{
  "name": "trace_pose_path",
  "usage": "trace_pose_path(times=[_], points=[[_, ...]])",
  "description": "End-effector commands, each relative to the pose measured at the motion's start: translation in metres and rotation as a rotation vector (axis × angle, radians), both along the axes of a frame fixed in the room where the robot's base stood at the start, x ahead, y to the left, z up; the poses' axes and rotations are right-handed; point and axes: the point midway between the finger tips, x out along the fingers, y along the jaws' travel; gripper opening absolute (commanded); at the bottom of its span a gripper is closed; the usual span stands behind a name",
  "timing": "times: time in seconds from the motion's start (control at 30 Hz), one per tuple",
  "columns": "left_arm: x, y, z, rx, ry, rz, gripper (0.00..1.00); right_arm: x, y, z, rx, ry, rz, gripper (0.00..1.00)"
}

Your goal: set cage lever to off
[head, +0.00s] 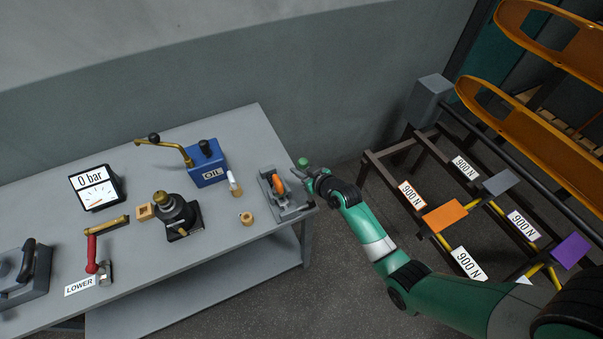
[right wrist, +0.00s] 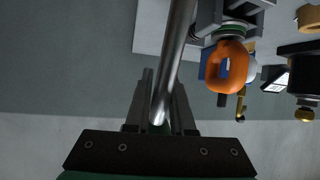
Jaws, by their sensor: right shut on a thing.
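A grey lever unit with an orange ring-shaped handle (head: 278,184) stands at the right end of the table; the orange handle also shows in the right wrist view (right wrist: 229,65). My right gripper (head: 317,177) is beside this unit, just off the table's right edge. In the right wrist view its fingers (right wrist: 159,108) are shut on a bare metal rod (right wrist: 176,50), which I take for the cage lever. A green knob (head: 303,162) shows at the gripper's tip. No label marks the lever's off position. My left gripper is not in view.
The grey table (head: 210,240) holds a blue OIL box (head: 207,165) with a brass lever, a dark bottle-shaped jack (head: 176,213), a gauge reading 0 bar (head: 94,188) and a red lever (head: 92,252) by a LOWER sign. A dark rack with labelled weights (head: 445,216) stands at right.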

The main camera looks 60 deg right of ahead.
Motion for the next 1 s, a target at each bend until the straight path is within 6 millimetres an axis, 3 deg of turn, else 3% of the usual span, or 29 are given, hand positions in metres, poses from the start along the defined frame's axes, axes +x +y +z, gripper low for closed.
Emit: trace_pose_path(times=[0.03,0.67,0.7,0.8,1.0], points=[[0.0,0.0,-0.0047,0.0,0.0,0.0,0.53,-0.003,0.0009,-0.0135,0.007,0.023,0.001,0.0],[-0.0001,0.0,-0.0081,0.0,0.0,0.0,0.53,-0.0013,-0.0005,-0.0183,0.009,0.031,0.001,0.0],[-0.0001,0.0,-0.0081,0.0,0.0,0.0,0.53,-0.0012,-0.0006,-0.0183,0.009,0.031,0.001,0.29],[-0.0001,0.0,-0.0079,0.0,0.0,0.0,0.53,-0.0003,-0.0009,-0.0165,0.008,0.026,0.001,0.47],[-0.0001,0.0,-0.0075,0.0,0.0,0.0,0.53,0.0011,-0.0014,-0.0131,0.006,0.019,0.001,0.49]])
